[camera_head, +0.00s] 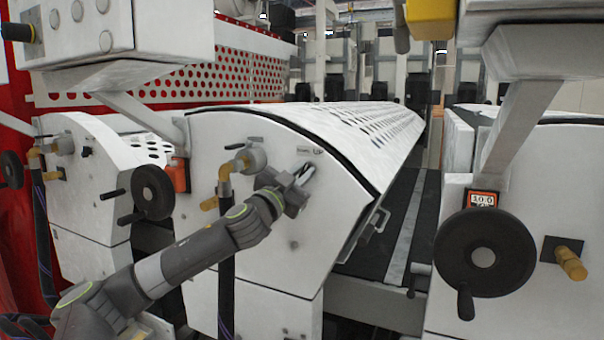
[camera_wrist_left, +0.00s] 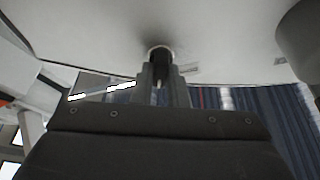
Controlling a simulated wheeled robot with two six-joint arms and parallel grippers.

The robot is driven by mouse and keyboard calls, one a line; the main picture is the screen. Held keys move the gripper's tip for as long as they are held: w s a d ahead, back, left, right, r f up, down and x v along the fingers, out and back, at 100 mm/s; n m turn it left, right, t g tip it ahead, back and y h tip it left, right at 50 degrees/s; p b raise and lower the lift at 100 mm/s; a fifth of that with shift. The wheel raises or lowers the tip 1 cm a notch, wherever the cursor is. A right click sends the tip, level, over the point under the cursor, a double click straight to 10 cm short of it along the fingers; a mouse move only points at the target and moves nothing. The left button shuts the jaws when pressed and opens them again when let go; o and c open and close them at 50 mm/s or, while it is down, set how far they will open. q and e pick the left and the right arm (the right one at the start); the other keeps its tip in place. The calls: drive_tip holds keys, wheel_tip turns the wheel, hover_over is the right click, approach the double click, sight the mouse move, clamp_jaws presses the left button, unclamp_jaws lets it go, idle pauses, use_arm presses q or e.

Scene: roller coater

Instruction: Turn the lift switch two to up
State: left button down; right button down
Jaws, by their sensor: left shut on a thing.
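The lift switch two (camera_wrist_left: 159,52) is a small dark knob on the white panel of the middle roller unit (camera_head: 270,255). In the wrist view it sits between the two fingertips. My left gripper (camera_head: 302,176) is at this panel, just below a small label that reads "UP" at its right end. In the wrist view my left gripper (camera_wrist_left: 161,82) is shut on the switch. In the head view the gripper hides the switch, and I cannot tell which way the switch points. My right gripper is not in view.
A black handwheel (camera_head: 483,250) and a brass fitting (camera_head: 570,263) stick out of the right unit. Another handwheel (camera_head: 153,191) is at the left. A brass valve (camera_head: 224,185) with a dark hose is beside my left forearm. A dark conveyor gap lies right of the middle unit.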

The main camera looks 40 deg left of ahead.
use_arm(q)
drive_tip(key=shift+m, duration=0.4)
drive_tip(key=c, duration=1.4)
unclamp_jaws()
drive_tip(key=shift+c, duration=0.2)
